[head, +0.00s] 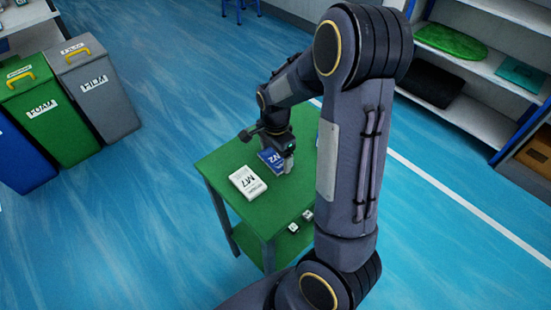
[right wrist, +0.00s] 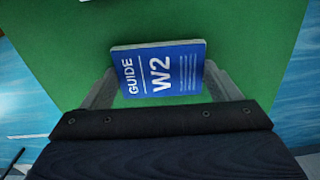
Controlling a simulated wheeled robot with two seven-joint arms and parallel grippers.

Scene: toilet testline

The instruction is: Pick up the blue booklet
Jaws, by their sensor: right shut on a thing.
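The blue booklet (right wrist: 160,72) is marked "GUIDE W2" and sits between the two fingers of my right gripper (right wrist: 160,88) in the right wrist view. The fingers are shut on its left and right edges. In the head view the booklet (head: 269,157) shows at the green table's far side, partly hidden by my right gripper (head: 286,163). The green table (head: 220,160) lies below it. I cannot tell whether the booklet touches the table top. My left gripper is not in view.
A white booklet (head: 248,183) marked "M7" lies just left of the blue one. Small white items (head: 293,227) are at the table's front edge. Green (head: 45,105) and grey (head: 95,85) bins stand at left. Shelves (head: 480,75) stand at right. The blue floor between is clear.

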